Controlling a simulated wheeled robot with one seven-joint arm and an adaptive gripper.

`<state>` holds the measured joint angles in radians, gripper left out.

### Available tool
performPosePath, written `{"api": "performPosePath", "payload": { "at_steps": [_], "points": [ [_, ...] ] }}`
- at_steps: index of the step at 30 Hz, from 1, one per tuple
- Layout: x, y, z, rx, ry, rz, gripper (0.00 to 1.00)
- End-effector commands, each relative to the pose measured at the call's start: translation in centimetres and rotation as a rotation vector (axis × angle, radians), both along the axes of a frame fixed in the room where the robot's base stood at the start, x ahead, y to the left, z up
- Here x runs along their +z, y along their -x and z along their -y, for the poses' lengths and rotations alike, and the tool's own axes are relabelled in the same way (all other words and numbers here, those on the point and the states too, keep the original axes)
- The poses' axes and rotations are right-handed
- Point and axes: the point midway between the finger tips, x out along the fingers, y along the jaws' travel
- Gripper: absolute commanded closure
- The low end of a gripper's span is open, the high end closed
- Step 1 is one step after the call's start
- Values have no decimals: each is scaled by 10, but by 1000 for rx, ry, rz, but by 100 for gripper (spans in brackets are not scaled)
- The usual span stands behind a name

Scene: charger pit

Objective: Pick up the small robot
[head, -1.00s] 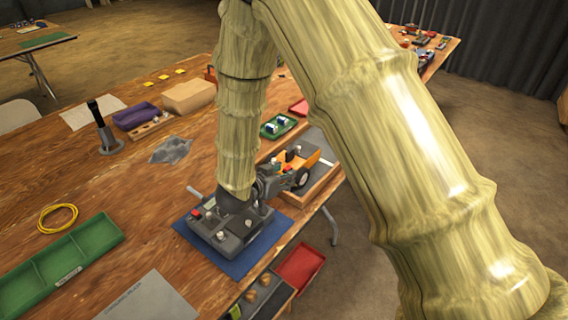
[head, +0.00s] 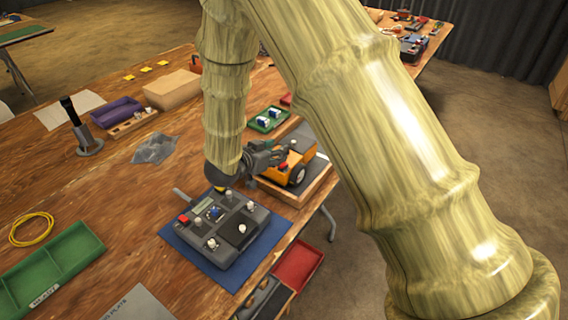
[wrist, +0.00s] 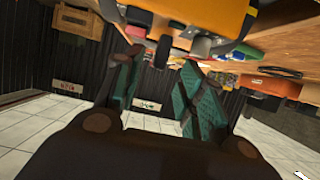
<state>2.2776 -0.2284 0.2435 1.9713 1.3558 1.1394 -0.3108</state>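The small robot (head: 296,172) is an orange box-shaped body with dark wheels, standing on a grey-topped wooden board at the table's right edge. My gripper (head: 277,156) is at its left side in the head view, partly overlapping it; I cannot tell whether they touch. In the wrist view, the orange body (wrist: 205,14) fills the top, with dark wheels below it. There my gripper (wrist: 160,75) shows two green-padded fingers spread apart with nothing between them.
A green tray (head: 268,119) with small parts lies behind. A red bin (head: 298,266) is below the table edge.

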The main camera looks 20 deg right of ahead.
Motion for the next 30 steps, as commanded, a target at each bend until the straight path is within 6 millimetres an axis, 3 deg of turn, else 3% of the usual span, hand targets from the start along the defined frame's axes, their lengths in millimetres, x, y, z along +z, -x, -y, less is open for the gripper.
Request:
{"api": "performPosePath", "payload": {
  "at_steps": [13,21,28,30],
  "points": [
    [-18,-27,37,-3,0,0,61],
    [-20,-29,40,-2,0,0,61],
    [-20,-29,40,-2,0,0,100],
    [-20,-29,40,-2,0,0,100]
  ]
}}
